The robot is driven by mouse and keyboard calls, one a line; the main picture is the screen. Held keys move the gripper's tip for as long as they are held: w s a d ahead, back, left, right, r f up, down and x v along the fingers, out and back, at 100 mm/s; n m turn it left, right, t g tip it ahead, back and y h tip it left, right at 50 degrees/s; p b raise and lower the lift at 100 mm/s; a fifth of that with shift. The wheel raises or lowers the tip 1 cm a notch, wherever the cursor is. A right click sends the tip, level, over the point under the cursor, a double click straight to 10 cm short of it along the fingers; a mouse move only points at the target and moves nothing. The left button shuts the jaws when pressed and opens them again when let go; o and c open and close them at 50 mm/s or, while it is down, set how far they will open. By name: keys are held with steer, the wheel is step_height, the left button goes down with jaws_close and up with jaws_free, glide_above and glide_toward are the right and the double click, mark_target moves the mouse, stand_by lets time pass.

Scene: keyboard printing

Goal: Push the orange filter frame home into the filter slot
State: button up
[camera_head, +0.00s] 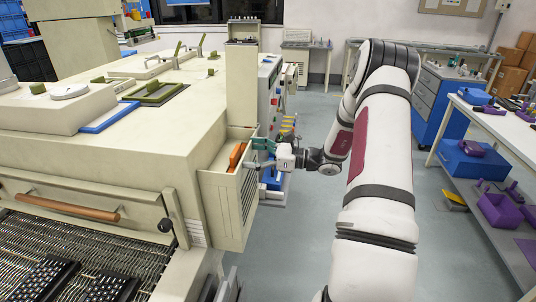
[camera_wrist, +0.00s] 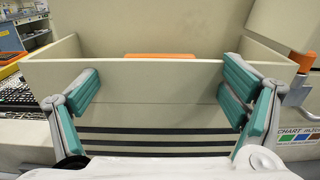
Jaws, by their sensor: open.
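The orange filter frame (camera_head: 236,157) sits inside an open-topped beige box (camera_head: 222,200) on the side of the large beige machine. In the wrist view only a thin strip of the orange frame (camera_wrist: 160,56) shows above the box's near wall (camera_wrist: 150,78); the rest is hidden, so I cannot tell how deep it sits. My gripper (camera_head: 265,150) is at the box's right-hand outer wall. In the wrist view its teal fingers (camera_wrist: 160,88) are spread wide and empty, facing that wall, with the orange strip beyond and between them. I cannot tell whether the fingers touch the wall.
The box's near wall has dark slots (camera_wrist: 155,140) low down. A metal bracket with an orange knob (camera_wrist: 302,62) stands right of the box in the wrist view. A beige post (camera_head: 242,85) rises behind the box. Open floor (camera_head: 290,225) lies right of the machine.

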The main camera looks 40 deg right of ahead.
mark_target(238, 152)
steer(key=shift+p+x, duration=0.3)
steer(key=shift+x, duration=2.2)
steer(key=shift+c, duration=0.6)
steer(key=c, duration=1.7)
steer(key=shift+f, duration=0.1)
steer(key=o, duration=1.8)
